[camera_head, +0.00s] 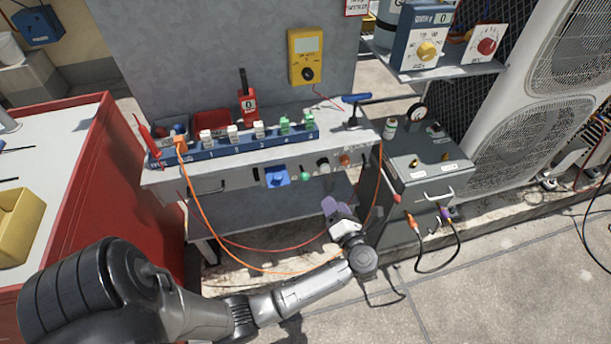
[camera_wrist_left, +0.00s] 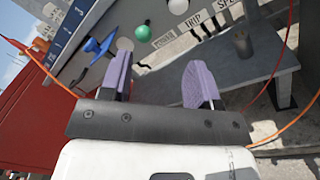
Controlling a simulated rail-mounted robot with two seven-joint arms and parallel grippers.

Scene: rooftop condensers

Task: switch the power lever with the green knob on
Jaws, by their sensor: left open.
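The green knob (camera_head: 305,176) of the power lever sits on the front of the grey bench, right of a blue part. In the left wrist view the green knob (camera_wrist_left: 142,33) stands beside the label POWER, with a whitish knob (camera_wrist_left: 178,6) near the label TRIP. I cannot tell the lever's position. My left gripper (camera_head: 337,208) is in front of the bench, below and right of the green knob. Its purple fingers (camera_wrist_left: 158,82) are apart, with nothing between them; the knob is beyond the tips, apart from them. My right gripper is not in view.
The blue part (camera_head: 277,177) is close left of the knob. Orange cables (camera_head: 205,225) loop below the bench. A grey cabinet (camera_head: 430,185) stands right, a red cabinet (camera_head: 85,190) left. A blue strip (camera_head: 220,148) with white and green switches lies on the bench top.

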